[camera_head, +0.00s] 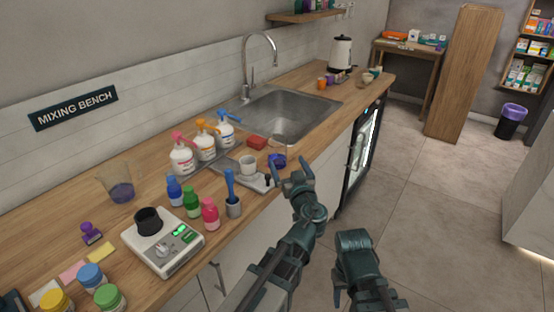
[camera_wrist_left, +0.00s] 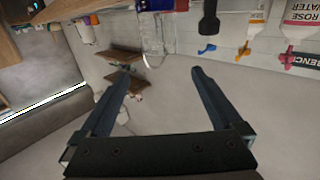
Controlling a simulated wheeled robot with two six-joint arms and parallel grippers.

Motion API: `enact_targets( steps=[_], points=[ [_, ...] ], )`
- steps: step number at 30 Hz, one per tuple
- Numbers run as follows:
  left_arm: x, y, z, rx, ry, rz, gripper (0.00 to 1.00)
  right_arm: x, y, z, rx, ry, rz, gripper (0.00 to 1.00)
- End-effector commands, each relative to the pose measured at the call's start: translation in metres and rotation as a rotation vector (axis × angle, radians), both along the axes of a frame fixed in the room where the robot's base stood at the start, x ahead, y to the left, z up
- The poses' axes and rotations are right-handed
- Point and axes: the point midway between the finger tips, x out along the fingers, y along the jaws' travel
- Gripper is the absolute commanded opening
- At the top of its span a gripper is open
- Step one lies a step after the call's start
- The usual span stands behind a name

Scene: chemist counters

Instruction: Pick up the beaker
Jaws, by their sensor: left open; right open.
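A small clear beaker (camera_head: 278,159) with blue-violet liquid stands upright near the front edge of the wooden counter (camera_head: 330,95), by the sink. It also shows at the top of the left wrist view (camera_wrist_left: 160,32), inverted, beyond the fingertips. My left gripper (camera_head: 288,175) is open and empty, just in front of the beaker and apart from it; the left wrist view also shows its spread fingers (camera_wrist_left: 161,74). A larger clear vessel (camera_head: 121,184) with violet liquid stands at the left. My right gripper (camera_head: 354,241) is over the floor, away from the counter, its fingers hardly visible.
The sink (camera_head: 290,112) lies behind. Floor (camera_head: 430,210) to the right is clear.

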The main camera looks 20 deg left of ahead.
Motion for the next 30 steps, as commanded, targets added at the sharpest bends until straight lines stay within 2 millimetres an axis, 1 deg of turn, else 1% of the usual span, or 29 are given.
enact_targets(
  steps=[6,12,16,23,25,30],
  points=[
    [0.037,0.019,0.0,0.0,0.001,0.005,1.0,0.0,0.0,0.0,0.0,0.0,0.0,0.5],
    [0.064,0.034,0.0,0.0,0.002,0.003,1.0,0.0,0.0,0.0,0.0,0.0,0.0,0.5],
    [0.071,0.04,0.0,0.0,0.002,0.004,1.0,0.0,0.0,0.0,0.0,0.0,0.0,0.5],
    [0.073,0.041,-0.001,0.0,0.002,0.002,1.0,0.0,0.0,0.0,0.0,0.0,0.0,0.5],
    [0.076,0.042,-0.001,0.0,0.002,0.002,1.0,0.0,0.0,0.0,0.0,0.0,0.0,0.5],
    [0.095,0.051,-0.003,0.0,0.002,0.005,1.0,0.0,0.0,-0.002,0.0,0.0,0.0,0.5]
  ],
)
